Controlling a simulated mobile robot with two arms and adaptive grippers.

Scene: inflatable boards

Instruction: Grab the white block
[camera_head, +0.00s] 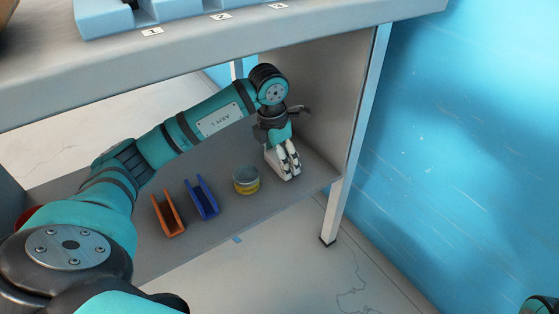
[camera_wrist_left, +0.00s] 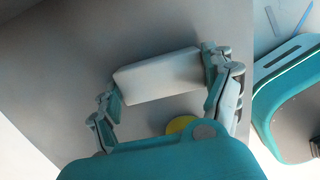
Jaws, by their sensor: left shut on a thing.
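The white block (camera_wrist_left: 157,76) lies between the two fingers of my left gripper (camera_wrist_left: 163,82) in the left wrist view, with a finger against each end. In the head view my left gripper (camera_head: 284,166) points down at the right end of the lower shelf. It is shut on the white block, which shows pale around the fingertips (camera_head: 283,172) and is mostly covered by them there. The block is at or very near the shelf surface; I cannot tell whether it touches. My right gripper is not clearly seen.
On the lower shelf (camera_head: 318,183), a small yellow-and-grey tin (camera_head: 246,181) stands just left of my left gripper. Further left are a blue channel piece (camera_head: 202,198) and an orange one (camera_head: 168,213). A side panel (camera_head: 335,95) closes the right end, and the tabletop (camera_head: 330,24) is above.

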